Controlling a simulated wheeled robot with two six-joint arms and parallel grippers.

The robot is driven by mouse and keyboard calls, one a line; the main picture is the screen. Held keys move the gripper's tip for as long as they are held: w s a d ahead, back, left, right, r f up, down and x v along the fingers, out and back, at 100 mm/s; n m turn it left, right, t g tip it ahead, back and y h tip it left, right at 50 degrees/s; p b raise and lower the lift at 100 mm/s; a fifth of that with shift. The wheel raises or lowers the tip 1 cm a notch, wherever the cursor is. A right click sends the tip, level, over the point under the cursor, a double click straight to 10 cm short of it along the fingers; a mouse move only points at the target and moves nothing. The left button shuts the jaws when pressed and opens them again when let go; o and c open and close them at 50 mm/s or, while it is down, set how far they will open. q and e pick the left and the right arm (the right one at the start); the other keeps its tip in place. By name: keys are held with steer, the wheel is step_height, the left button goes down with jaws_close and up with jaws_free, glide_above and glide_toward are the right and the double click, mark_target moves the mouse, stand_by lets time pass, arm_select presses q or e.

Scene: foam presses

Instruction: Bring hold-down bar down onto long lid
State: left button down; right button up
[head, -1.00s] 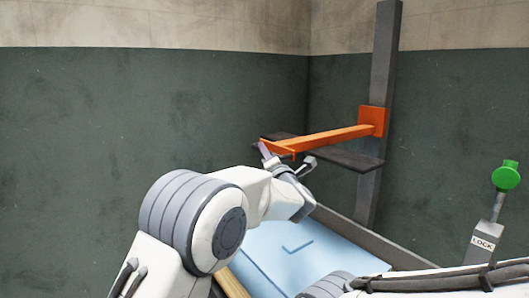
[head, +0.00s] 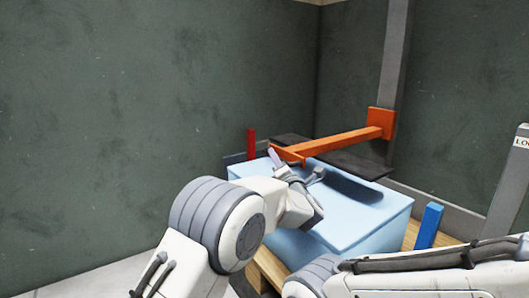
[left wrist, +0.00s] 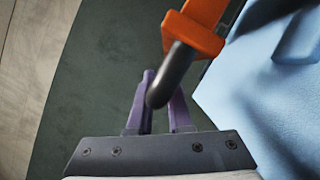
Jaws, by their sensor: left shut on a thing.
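The orange hold-down bar (head: 335,142) reaches out from a tall grey post and carries a dark flat plate (head: 352,163) under it. My left gripper (head: 283,165) is at the bar's near end. In the left wrist view, its purple fingers (left wrist: 162,100) are shut on the bar's dark rounded handle (left wrist: 174,72). The long lid appears to be the pale blue slab (head: 290,221), below the bar; its edge also shows in the left wrist view (left wrist: 250,95). The plate's shadow falls on it, and I cannot tell whether they touch. My right gripper is out of view.
The grey post (head: 395,60) stands behind the blue slab. A red upright piece (head: 251,143) is at the far left and a blue upright piece (head: 430,226) at the right. A LOCK-labelled grey post (head: 507,185) stands at the right edge. Dark green walls close off the back.

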arm_select(q)
steer(key=shift+s+d+f+b, duration=0.15)
steer(key=shift+f+b, duration=0.35)
steer(key=shift+f, duration=0.95)
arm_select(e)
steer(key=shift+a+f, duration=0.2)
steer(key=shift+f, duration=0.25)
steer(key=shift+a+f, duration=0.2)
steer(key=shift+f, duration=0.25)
arm_select(q)
steer(key=c, duration=0.8)
jaws_free()
steer(key=shift+r, duration=0.1)
steer(key=shift+c, duration=0.2)
steer(key=shift+s+f+b, duration=0.2)
steer(key=shift+s+b, duration=0.05)
steer(key=shift+b, duration=0.1)
steer(key=b+v, duration=0.5)
steer(key=v, duration=0.4)
steer(key=shift+s, duration=0.4)
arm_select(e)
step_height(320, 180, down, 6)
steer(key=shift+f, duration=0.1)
